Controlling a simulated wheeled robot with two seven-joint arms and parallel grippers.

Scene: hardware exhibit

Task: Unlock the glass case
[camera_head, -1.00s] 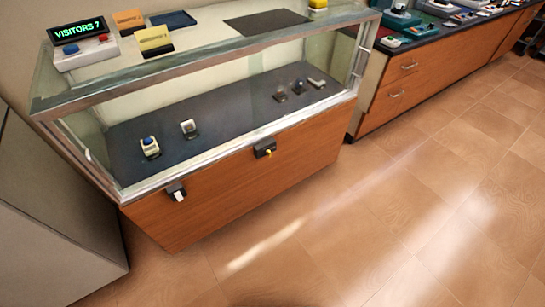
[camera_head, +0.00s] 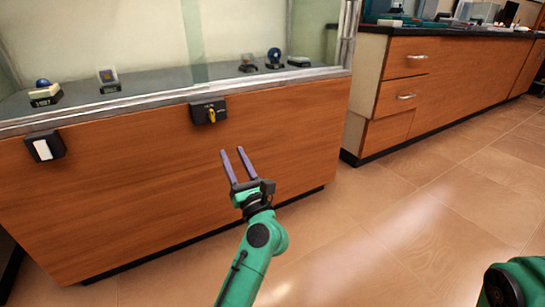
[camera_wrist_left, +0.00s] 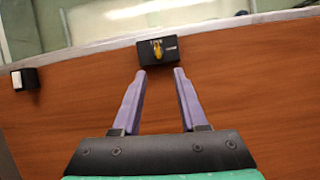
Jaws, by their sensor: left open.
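The glass case (camera_head: 270,150) has a wooden lower front and a glass top. A black lock box (camera_head: 208,112) with a yellow key or knob (camera_head: 211,116) is fixed on the wood just under the metal rim. In the left wrist view the lock box (camera_wrist_left: 157,50) lies just beyond the fingertips, with its yellow part upright. My left gripper (camera_head: 232,152) is open and empty, below and right of the lock box in the head view. In the left wrist view its two purple fingers (camera_wrist_left: 160,72) point at the box. Whether they touch it is unclear. My right gripper is out of view.
A black box with a white face (camera_head: 44,148) is fixed on the case front at the left. Several small exhibits stand behind the glass. A wooden drawer counter (camera_head: 400,95) stands at the right. The tiled floor (camera_head: 400,220) before it is clear.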

